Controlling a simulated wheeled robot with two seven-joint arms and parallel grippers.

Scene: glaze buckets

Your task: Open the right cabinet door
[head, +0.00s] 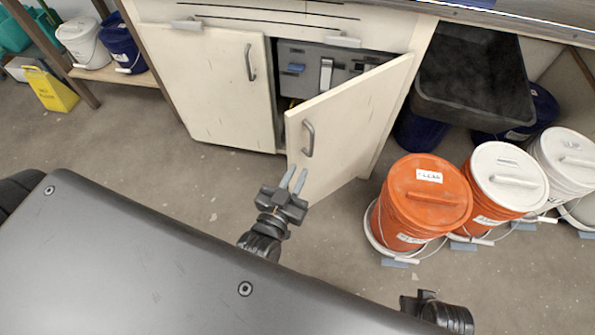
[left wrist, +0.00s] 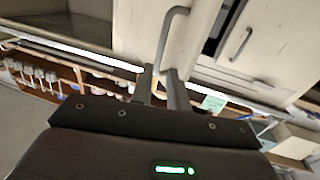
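The right cabinet door (head: 345,125) is cream and stands partly open, swung out toward me, with a grey gap beside it. Its grey bar handle (head: 308,138) is near the door's free edge. My left gripper (head: 295,178) is in front of the door, just below the handle in the head view, its two grey fingers apart. In the left wrist view the fingers (left wrist: 160,75) reach toward the lower end of the handle (left wrist: 172,35); I cannot tell whether they touch it. Part of my right arm's end (head: 435,308) shows at the bottom right; its fingers are hidden.
The left cabinet door (head: 213,85) is shut. An orange bucket (head: 420,200) and a white-lidded bucket (head: 508,180) stand right of the open door. Floor left of the gripper is clear.

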